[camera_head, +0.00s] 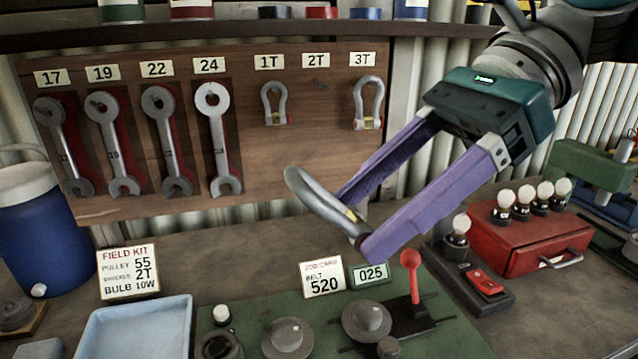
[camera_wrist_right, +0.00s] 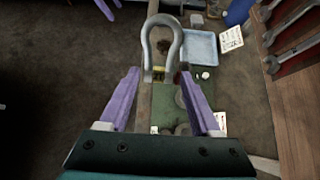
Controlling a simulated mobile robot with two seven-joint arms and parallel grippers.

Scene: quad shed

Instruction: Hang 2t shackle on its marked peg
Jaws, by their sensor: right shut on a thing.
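The 2t shackle (camera_head: 322,205) is a grey metal bow with a yellowish part at its pin end. My right gripper (camera_head: 362,228) is shut on that pin end, and the bow points left and up, tilted, in front of the board. In the right wrist view the shackle (camera_wrist_right: 160,42) stands out beyond the two purple fingers. The bare 2T peg (camera_head: 320,85) is under the 2T label (camera_head: 316,60), up and slightly left of the held shackle's pin end. Purple finger parts of my left gripper (camera_wrist_right: 120,7) show at the wrist view's top edge, cut off.
Shackles hang under 1T (camera_head: 274,103) and 3T (camera_head: 368,103), either side of the peg. Wrenches (camera_head: 217,140) hang at left on the wooden board (camera_head: 260,180). Below are a blue tray (camera_head: 140,325), a red lever (camera_head: 411,270) and a red bulb box (camera_head: 530,240).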

